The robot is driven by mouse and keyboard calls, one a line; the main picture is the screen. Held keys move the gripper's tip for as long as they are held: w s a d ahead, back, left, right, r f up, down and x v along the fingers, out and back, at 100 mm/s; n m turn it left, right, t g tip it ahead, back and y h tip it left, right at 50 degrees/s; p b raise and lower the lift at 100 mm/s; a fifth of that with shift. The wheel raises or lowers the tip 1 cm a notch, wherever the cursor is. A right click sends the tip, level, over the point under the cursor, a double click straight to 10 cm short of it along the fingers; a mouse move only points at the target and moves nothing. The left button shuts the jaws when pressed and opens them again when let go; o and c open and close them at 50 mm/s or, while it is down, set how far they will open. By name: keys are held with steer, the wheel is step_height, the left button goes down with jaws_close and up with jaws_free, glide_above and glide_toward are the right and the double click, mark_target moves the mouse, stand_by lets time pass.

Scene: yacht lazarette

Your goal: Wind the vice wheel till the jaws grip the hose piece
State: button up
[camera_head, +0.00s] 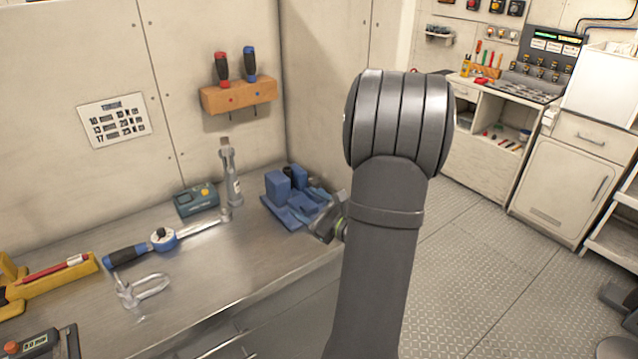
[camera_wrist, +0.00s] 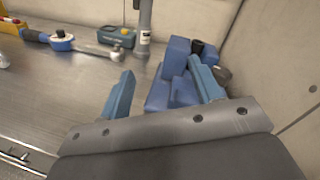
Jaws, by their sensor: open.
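The blue vice (camera_head: 278,187) stands at the right end of the steel bench, near the wall corner; it also shows in the wrist view (camera_wrist: 178,52). A small dark piece (camera_head: 288,172), possibly the hose piece, sits between its upright blue blocks; whether they touch it cannot be told. It shows in the wrist view too (camera_wrist: 197,47). A dark grey rounded part (camera_wrist: 222,75) beside the vice may be the wheel, partly hidden by my right finger. My gripper (camera_wrist: 161,65) is open, its two blue fingers apart, with the vice beyond and between them.
Left of the vice are an upright grey tool (camera_head: 230,175), a teal box (camera_head: 196,199), a torque wrench (camera_head: 160,240) and a metal shackle (camera_head: 142,288). A wooden rack (camera_head: 238,95) holds two screwdrivers above. The bench front is mostly bare.

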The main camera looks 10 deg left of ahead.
steer(key=a+r+n+g, duration=0.2)
steer(key=a+n+g, duration=0.35)
steer(key=n, duration=0.35)
step_height(320, 180, up, 12)
steer(key=n+h, duration=1.2)
steer(key=n, duration=0.5)
glide_above(315, 179)
steer(key=s+d, duration=0.3)
steer(key=s, duration=0.3)
steer(key=shift+g, duration=0.25)
steer(key=x, duration=1.7)
steer(key=shift+s+d+f, duration=0.1)
steer(key=shift+s+d, duration=0.05)
steer(key=shift+d, duration=0.2)
steer(key=c, duration=1)
steer(key=shift+m, duration=0.3)
